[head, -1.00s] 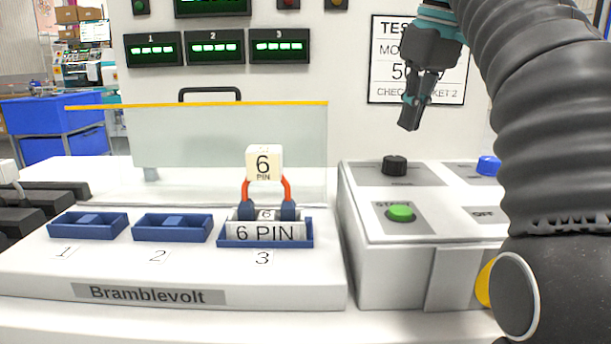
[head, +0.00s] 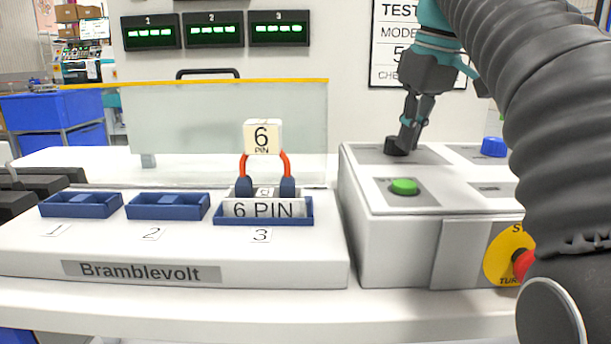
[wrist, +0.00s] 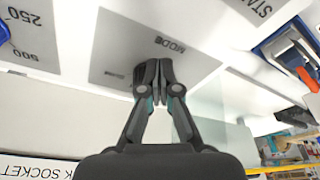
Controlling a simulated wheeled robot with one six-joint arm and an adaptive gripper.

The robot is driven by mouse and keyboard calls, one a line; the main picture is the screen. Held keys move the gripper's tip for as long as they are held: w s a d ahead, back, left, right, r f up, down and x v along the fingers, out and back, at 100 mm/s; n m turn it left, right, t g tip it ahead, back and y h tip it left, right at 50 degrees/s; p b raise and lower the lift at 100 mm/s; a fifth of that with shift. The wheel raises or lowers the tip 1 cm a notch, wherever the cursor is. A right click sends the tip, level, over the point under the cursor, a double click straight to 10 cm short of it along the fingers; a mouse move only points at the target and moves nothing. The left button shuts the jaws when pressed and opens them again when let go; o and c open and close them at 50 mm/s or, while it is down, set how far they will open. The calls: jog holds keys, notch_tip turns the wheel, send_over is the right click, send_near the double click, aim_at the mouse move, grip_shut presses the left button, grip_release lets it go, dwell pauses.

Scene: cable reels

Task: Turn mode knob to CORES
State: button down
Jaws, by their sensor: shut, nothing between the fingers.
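The black mode knob (head: 393,146) stands on the grey panel on top of the control box, behind the green start button. My gripper (head: 407,148) is shut and points down at the knob's right side, partly covering it. I cannot tell whether the fingertips touch it. In the wrist view my closed fingers (wrist: 153,66) lie over the grey mode panel (wrist: 118,42), and the dark knob shows only in part behind them. The word MODE is readable on the panel; the position labels and the knob's pointer are hidden or too small to read.
The green start button (head: 404,187) sits in front of the knob, and a blue knob (head: 493,147) to its right. A red emergency stop (head: 523,264) is on the box front. A clear guard (head: 230,130) and a 6 PIN cable piece (head: 263,137) stand to the left.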

jog(key=shift+w+d+r+p, duration=0.1)
jog(key=shift+w+d+p, duration=0.25)
jog(key=shift+d+p, duration=0.9)
dwell(0.6)
jog(key=shift+w+p, duration=0.4)
jog(key=shift+p, duration=0.2)
dwell(0.4)
jog(key=shift+s+d, duration=0.25)
jog(key=v, duration=0.3)
jog(key=w+v, duration=0.1)
jog(key=v, duration=0.1)
jog(key=shift+a+r, duration=0.3)
jog(key=shift+r, duration=0.2)
